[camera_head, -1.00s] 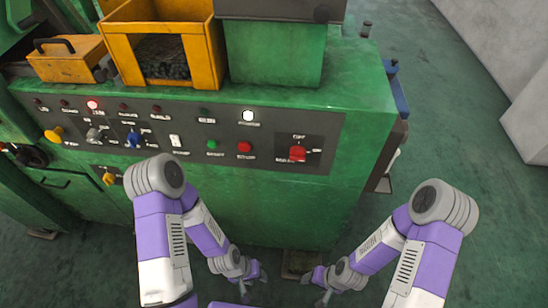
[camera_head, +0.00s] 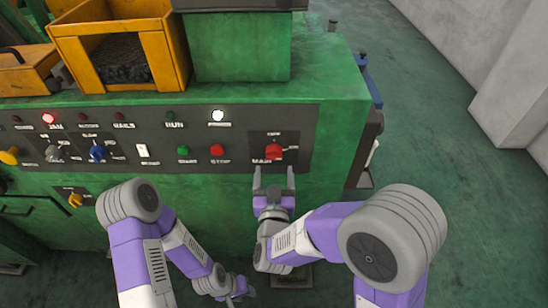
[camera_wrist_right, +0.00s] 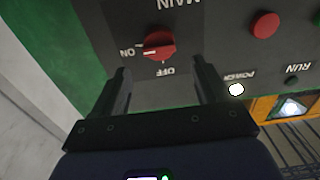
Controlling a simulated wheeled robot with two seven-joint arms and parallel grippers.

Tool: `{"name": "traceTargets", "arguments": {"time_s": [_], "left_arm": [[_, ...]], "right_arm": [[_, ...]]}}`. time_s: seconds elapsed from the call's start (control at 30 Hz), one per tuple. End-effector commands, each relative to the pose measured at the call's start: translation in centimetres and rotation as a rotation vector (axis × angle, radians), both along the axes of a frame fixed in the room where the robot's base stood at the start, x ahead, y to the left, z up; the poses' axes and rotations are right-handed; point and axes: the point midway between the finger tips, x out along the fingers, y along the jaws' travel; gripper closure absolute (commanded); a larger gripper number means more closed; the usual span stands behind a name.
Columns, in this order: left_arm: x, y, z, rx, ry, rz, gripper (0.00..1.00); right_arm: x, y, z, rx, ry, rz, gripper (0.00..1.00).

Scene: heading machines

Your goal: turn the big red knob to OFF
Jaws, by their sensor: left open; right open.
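The big red knob (camera_head: 275,152) sits on the right end of the dark control panel, with MAIN printed beside it. It also shows in the right wrist view (camera_wrist_right: 160,45), upside down, with its white mark toward ON; OFF is printed at another side. My right gripper (camera_head: 273,175) is open and empty just below the knob in the head view. In the right wrist view its two fingers (camera_wrist_right: 159,68) are spread, with the knob beyond and between their tips, apart from them. My left gripper (camera_head: 240,290) is open and empty, low in front of the machine.
A yellow bin (camera_head: 67,45) stands on the green machine (camera_head: 345,85). Floor is free at right.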

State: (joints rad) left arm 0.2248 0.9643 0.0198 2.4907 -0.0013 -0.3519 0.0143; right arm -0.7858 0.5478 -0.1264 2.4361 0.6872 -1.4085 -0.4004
Motion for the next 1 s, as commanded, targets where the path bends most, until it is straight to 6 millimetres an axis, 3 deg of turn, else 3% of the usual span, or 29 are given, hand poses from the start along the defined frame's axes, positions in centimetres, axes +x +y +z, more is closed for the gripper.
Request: {"name": "traceTargets", "arguments": {"time_s": [0.4,0.8,1.0], "left_arm": [[0.0,0.0,-0.7,0.000,0.000,0.000,0.57],[0.0,0.0,-0.8,0.000,0.000,0.000,0.57],[0.0,0.0,-0.8,0.000,0.000,0.000,0.57]], "right_arm": [[6.1,-0.1,-0.2,0.000,0.003,-0.001,0.25],[7.1,0.0,-0.1,-0.001,0.004,0.001,0.25],[7.1,0.0,-0.1,-0.001,0.004,0.001,0.54]]}}
